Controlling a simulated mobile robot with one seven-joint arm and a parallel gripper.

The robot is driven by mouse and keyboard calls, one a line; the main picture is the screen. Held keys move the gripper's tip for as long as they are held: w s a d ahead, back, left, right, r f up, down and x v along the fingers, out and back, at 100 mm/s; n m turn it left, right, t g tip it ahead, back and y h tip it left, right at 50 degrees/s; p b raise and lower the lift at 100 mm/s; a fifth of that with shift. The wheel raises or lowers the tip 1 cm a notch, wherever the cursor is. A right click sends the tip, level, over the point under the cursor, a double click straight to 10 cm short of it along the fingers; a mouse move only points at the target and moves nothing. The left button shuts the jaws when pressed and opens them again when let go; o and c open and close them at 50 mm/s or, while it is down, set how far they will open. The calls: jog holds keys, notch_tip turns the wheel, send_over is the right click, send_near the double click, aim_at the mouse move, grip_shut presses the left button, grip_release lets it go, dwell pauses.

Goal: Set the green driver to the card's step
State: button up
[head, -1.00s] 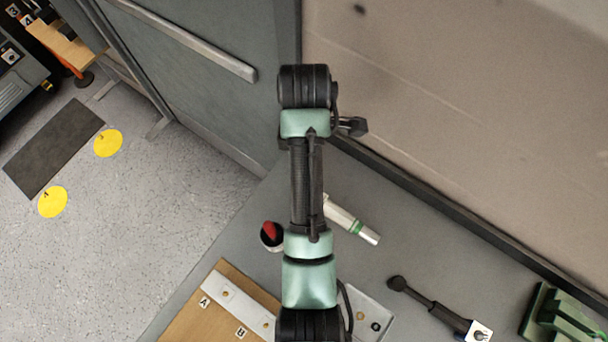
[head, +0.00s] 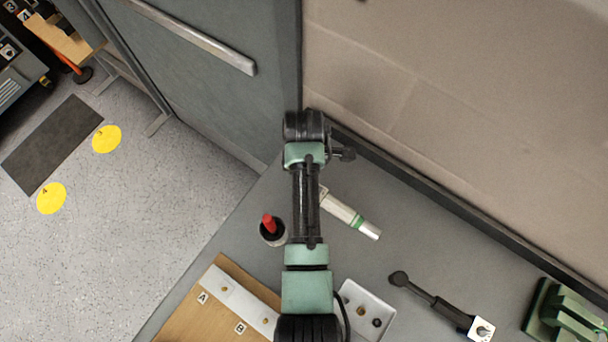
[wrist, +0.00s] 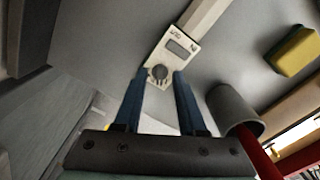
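The green driver (head: 352,214), pale with a green band, lies on the grey bench, partly hidden behind my arm in the head view. In the wrist view its head (wrist: 178,50) shows a small display and a dark round knob (wrist: 159,72). The display is too small to read. My gripper (wrist: 161,75) is open, its two blue fingertips on either side of the knob; I cannot tell whether they touch it. The gripper's fingers are hidden in the head view. I cannot make out a card.
A dark cup (head: 272,236) holding a red-handled thing stands close beside my arm; it also shows in the wrist view (wrist: 233,106). A yellow block (wrist: 295,51) lies near it. A black-handled driver (head: 440,308), white plate (head: 366,310), lettered board (head: 217,268) and green fixture (head: 565,315) are around.

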grip_shut()
jog(key=shift+r+m, duration=0.1)
jog(key=shift+m, duration=0.2)
jog(key=shift+m+p, duration=0.65)
jog(key=shift+m, duration=0.25)
jog(key=m+p, duration=0.1)
jog(key=m, duration=0.2)
jog(key=shift+m, duration=0.3)
jog(key=m+p, duration=0.2)
jog(key=m, duration=0.3)
jog(key=shift+m, duration=0.4)
